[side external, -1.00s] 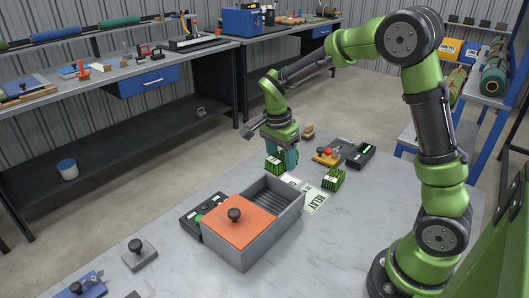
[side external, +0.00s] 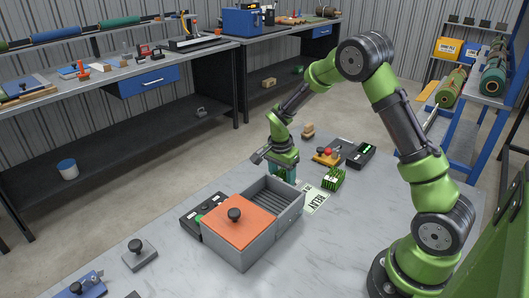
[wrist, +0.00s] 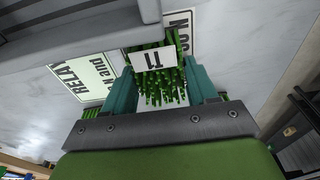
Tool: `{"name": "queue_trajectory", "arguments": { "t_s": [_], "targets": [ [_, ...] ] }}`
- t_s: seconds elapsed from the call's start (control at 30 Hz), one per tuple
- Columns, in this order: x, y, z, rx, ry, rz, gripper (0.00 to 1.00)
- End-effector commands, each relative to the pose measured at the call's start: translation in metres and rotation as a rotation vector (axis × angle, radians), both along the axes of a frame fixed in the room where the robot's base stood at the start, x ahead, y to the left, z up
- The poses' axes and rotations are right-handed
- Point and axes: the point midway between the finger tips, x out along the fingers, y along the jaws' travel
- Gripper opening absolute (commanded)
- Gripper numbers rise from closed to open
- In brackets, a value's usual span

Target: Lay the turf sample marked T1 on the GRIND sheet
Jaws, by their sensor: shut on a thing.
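My gripper (wrist: 164,92) is shut on the turf sample marked T1 (wrist: 158,82), a green tufted block with a white label, between its teal fingers. In the side view my gripper (side external: 283,178) is low, just behind the grey box, and the sample is hidden there. In the wrist view the sample overlaps a pale sheet (wrist: 181,22) with only a few letters showing; I cannot read GRIND on it. I cannot tell whether the sample touches it. A RELAY sheet (wrist: 85,78) lies beside it, also in the side view (side external: 314,199).
A grey box (side external: 262,244) with an orange knobbed lid (side external: 228,222) stands close in front of my gripper. Another green turf block (side external: 334,180) stands right of it. A black device (side external: 361,155) and a red-knobbed item (side external: 327,156) lie behind. The front right tabletop is clear.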

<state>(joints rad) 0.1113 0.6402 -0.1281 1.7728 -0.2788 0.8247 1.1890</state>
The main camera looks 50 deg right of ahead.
Motion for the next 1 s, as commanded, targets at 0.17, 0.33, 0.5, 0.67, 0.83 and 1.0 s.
{"name": "queue_trajectory", "arguments": {
  "t_s": [0.17,0.33,0.5,0.67,0.83,1.0],
  "targets": [
    [0.000,0.000,-0.001,0.000,-0.002,-0.001,0.18],
    [0.000,0.000,-0.003,0.000,-0.002,-0.001,0.18],
    [0.000,0.000,-0.004,0.000,-0.001,-0.001,0.77],
    [0.000,0.000,-0.004,0.000,-0.001,-0.001,0.83],
    [0.000,0.000,-0.003,0.000,-0.002,-0.001,0.83],
    [0.001,0.001,0.015,-0.002,-0.005,0.000,0.83]
  ]
}}
